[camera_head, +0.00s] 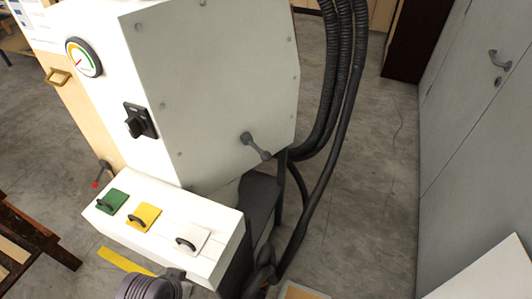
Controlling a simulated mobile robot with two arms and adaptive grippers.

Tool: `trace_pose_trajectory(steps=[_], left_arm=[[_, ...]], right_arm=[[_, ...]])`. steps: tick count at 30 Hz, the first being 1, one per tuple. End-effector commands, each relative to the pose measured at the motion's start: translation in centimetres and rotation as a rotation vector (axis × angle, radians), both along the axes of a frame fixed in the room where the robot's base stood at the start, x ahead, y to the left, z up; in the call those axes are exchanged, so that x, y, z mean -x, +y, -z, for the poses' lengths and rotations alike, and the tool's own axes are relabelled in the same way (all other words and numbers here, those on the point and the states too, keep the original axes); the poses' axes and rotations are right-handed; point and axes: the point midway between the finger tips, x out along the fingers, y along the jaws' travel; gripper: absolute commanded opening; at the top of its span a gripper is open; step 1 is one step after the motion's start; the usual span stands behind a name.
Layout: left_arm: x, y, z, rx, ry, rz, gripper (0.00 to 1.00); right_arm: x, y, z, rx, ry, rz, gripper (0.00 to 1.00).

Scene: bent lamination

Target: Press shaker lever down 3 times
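A grey lever (256,146) with a rounded knob at each end sticks out from the lower part of the side panel of a white machine cabinet (215,80). It slants down to the right, and nothing touches it. A second, thin lever with a red tip (97,183) shows low at the left, beside the cabinet. I cannot tell from this view which one is the shaker lever. Neither of my grippers can be made out. A dark grey ribbed round part (150,287) shows at the bottom edge, and I cannot tell whether it is mine.
The cabinet's front has a gauge (84,57) and a black rotary switch (139,121). A white box (175,250) below has green, yellow and white handled plates. Black hoses (328,110) hang right of the cabinet. Grey floor (370,170) is clear up to grey cupboards (470,100).

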Motion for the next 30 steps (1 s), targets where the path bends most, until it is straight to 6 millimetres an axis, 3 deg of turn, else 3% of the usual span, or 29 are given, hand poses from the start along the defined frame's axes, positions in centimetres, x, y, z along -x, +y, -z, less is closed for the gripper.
trace_pose_trajectory(steps=[3,11,17,20,24,27,30], left_arm=[[1.5,1.5,2.8,-0.029,0.043,-0.061,0.00],[1.5,1.6,11.0,-0.037,0.078,-0.064,0.00],[3.1,1.7,20.1,-0.041,0.115,-0.055,0.00],[5.3,2.0,26.0,-0.045,0.141,-0.050,0.00],[10.1,2.8,33.5,-0.051,0.178,-0.040,0.00],[13.8,3.4,37.2,-0.055,0.198,-0.034,0.00],[17.0,4.0,39.6,-0.058,0.214,-0.030,0.00]], right_arm=[[0.0,0.0,0.3,0.000,0.000,0.000,0.00],[0.0,0.0,0.8,0.000,0.000,0.000,0.00],[0.0,0.0,1.5,0.000,0.000,0.000,0.00],[0.0,0.0,2.0,0.000,0.000,0.000,0.00],[0.0,0.0,2.6,0.000,0.000,0.000,0.00],[0.0,0.0,2.9,0.000,0.000,0.000,0.00],[0.0,0.0,3.2,0.000,0.000,0.000,0.00]])
